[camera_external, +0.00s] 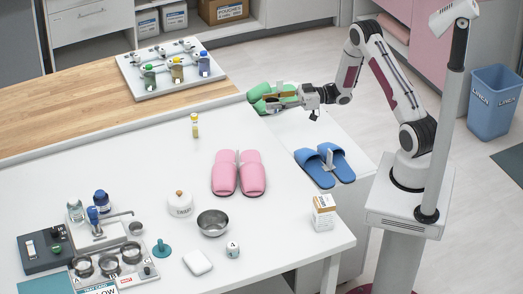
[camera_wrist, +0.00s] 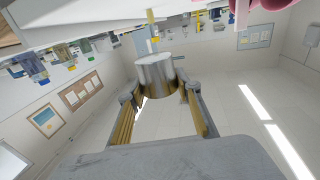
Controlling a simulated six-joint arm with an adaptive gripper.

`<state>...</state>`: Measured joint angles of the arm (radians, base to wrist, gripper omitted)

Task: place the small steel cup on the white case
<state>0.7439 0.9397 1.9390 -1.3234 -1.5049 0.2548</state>
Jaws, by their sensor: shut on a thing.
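My gripper (camera_external: 273,103) is at the right end of the table, over the green slippers (camera_external: 263,91). In the wrist view my gripper (camera_wrist: 157,88) is shut on a shiny steel cup (camera_wrist: 155,70), held between the fingertips. This cup cannot be made out clearly in the external view. The white case (camera_external: 198,261) lies flat near the table's front edge, well away from my gripper. Its top looks bare.
A steel bowl (camera_external: 213,223), white jar (camera_external: 180,203) and lettered die (camera_external: 233,249) stand near the case. Pink slippers (camera_external: 238,174), blue slippers (camera_external: 325,165) and a small box (camera_external: 324,212) are to the right. Several steel cups sit at front left.

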